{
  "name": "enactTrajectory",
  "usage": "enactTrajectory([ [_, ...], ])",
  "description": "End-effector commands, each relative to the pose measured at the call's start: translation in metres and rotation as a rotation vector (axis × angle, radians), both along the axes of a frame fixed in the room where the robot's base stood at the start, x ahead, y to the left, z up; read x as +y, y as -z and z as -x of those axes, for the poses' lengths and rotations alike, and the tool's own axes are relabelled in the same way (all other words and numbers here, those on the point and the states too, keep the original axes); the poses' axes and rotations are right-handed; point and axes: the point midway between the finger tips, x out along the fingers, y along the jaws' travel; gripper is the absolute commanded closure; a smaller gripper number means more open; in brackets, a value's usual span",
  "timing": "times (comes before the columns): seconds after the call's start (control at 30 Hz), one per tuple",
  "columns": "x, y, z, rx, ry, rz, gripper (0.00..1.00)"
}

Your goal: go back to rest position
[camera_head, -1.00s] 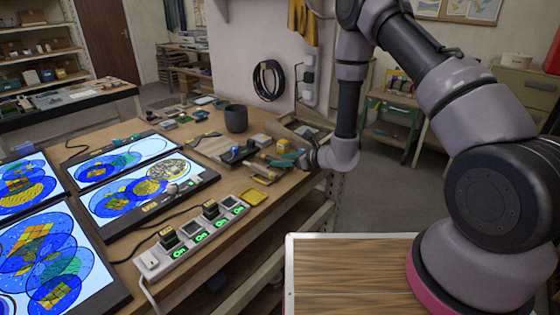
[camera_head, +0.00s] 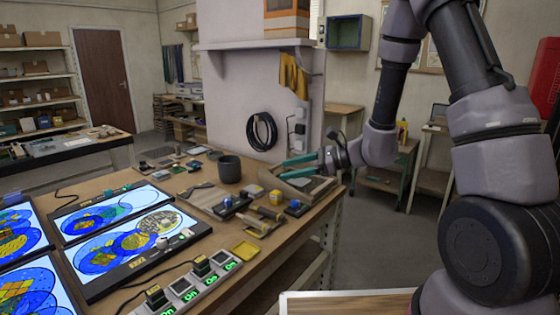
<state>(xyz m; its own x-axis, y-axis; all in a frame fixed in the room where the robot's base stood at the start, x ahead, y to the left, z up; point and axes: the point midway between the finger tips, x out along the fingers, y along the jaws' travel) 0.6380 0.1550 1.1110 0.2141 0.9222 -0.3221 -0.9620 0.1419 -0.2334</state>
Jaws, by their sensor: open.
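My gripper (camera_head: 296,165) is at the right end of the workbench, above its right back corner. Its two teal fingers point left and stand apart, with nothing seen between them. My arm (camera_head: 400,130) reaches down to it from the upper right. The fingers appear raised above a tray-like holder (camera_head: 318,188) at the bench edge; the exact gap cannot be told.
The workbench (camera_head: 222,240) holds light panels (camera_head: 135,240) with glass pieces, a power strip (camera_head: 190,290), a yellow dish (camera_head: 246,249), a dark cup (camera_head: 230,169) and several small tools. A wall with coiled black cable (camera_head: 261,131) stands behind. Open floor (camera_head: 390,230) lies right.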

Motion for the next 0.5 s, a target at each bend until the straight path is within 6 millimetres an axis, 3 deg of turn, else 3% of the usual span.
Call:
enactTrajectory([
  [0.03, -0.002, -0.024, 0.010, -0.056, -0.059, 0.025, 0.38],
  [0.2, -0.018, -0.077, 0.052, -0.227, -0.256, 0.163, 0.38],
  [0.5, -0.079, -0.133, 0.115, -0.553, -0.499, 0.544, 0.38],
])
